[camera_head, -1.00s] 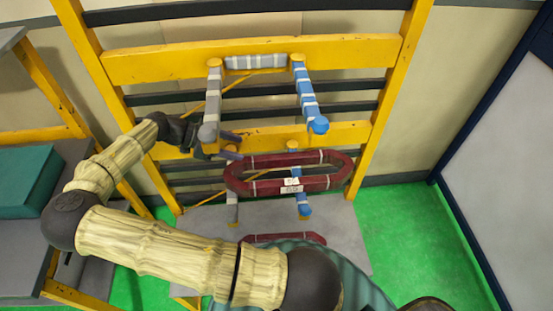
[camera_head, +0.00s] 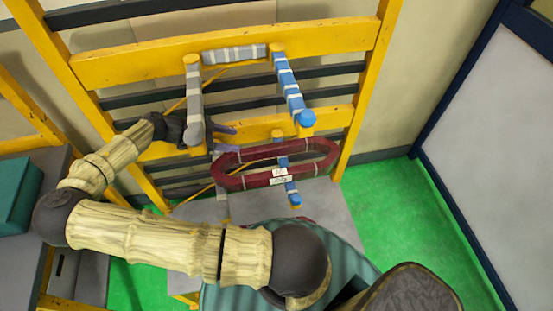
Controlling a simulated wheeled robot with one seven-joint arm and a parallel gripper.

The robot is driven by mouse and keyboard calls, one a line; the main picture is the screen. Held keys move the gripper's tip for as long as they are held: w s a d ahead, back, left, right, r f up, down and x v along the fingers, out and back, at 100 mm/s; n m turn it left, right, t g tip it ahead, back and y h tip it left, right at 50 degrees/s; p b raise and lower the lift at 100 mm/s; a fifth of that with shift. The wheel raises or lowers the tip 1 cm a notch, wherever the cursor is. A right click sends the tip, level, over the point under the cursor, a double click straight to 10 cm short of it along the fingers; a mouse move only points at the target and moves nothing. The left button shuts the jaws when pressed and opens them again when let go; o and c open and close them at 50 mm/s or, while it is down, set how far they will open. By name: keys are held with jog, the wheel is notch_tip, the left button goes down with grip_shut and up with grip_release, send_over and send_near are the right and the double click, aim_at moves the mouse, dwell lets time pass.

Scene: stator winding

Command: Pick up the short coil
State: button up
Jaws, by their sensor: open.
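A dark red elongated coil (camera_head: 262,182) with pale bands and white labels hangs at the lower pegs of the yellow rack. A sliver of a second dark red coil (camera_head: 318,220) shows below it, mostly hidden by my body. I cannot tell from the view which one is the short coil. My gripper (camera_head: 220,140) is open and empty. It is behind the grey-wrapped peg, just above and left of the upper coil's left end. The peg partly hides it, and I cannot tell whether it touches the coil.
The yellow rack (camera_head: 130,66) has an upper grey peg (camera_head: 194,100) and blue peg (camera_head: 289,85) jutting forward, and a lower blue peg (camera_head: 287,180). A teal box (camera_head: 18,195) lies at left. Green floor (camera_head: 385,220) is clear at right, before a white panel (camera_head: 490,130).

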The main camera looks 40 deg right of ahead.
aim_at(267, 147)
jog(key=p+x, duration=0.2)
jog(key=x, duration=0.4)
jog(key=shift+s+d, duration=0.3)
jog(key=shift+f, duration=0.2)
jog(key=shift+s+d+p, duration=0.35)
jog(key=shift+d+p, duration=0.05)
jog(key=shift+p, duration=0.1)
jog(key=p+x, duration=0.2)
jog(key=x, duration=0.2)
jog(key=shift+s+a+f, duration=0.1)
jog(key=shift+f, duration=0.05)
jog(key=shift+s+f, duration=0.1)
jog(key=shift+f, duration=0.1)
jog(key=shift+c, duration=0.2)
jog(key=shift+r, duration=0.1)
grip_shut()
